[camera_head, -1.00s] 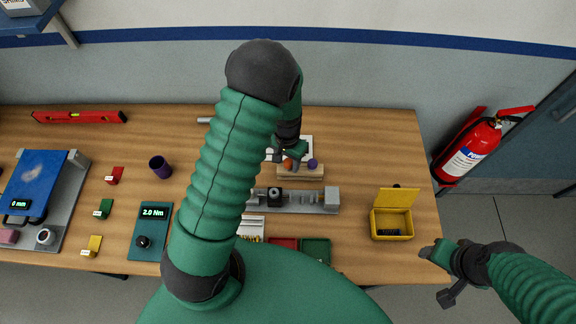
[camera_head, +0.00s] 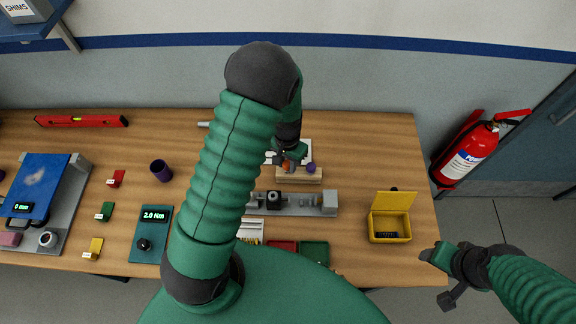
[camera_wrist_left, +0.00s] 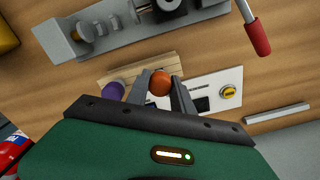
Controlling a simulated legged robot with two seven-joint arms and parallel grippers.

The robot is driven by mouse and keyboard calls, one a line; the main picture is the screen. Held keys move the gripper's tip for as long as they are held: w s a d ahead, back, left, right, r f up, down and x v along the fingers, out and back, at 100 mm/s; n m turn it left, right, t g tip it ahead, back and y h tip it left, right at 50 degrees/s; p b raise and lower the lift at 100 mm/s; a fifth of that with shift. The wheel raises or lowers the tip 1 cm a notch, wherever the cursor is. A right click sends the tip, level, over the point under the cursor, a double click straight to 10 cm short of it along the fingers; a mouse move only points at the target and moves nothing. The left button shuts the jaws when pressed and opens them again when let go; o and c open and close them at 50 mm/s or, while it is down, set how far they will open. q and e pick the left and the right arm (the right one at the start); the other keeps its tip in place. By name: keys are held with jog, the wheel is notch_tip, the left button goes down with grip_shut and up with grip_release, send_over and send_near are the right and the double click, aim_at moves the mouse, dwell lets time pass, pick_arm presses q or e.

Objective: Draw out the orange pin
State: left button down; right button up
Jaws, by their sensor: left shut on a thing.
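The orange pin (camera_wrist_left: 160,83) shows as a round orange head between my left gripper's fingers in the left wrist view. It is a small, partly covered orange spot (camera_head: 288,166) in the head view. My left gripper (camera_wrist_left: 160,87) is shut on this head, at the wooden block (camera_wrist_left: 140,70). A purple round head (camera_wrist_left: 113,90) sits at the same block, beside the left finger in that view. The pin's shaft is hidden, so I cannot tell how deep it sits. My right gripper (camera_head: 437,276) hangs past the table's right edge, away from the block; its jaw opening is unclear.
A grey metal fixture (camera_head: 315,201) lies in front of the block. A white panel with a yellow button (camera_wrist_left: 228,92) lies beside it. An open yellow box (camera_head: 391,225) stands to the right. Free wood (camera_head: 365,150) lies right of the block.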

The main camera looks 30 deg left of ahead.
pick_arm(q)
jog(key=shift+r+p, duration=0.45)
jog(key=shift+r, duration=0.25)
jog(key=shift+r+p, duration=1.25)
jog(key=shift+r, duration=0.35)
notch_tip(320, 180, up, 4)
jog(key=p, duration=0.3)
jog(key=shift+s+f, duration=0.1)
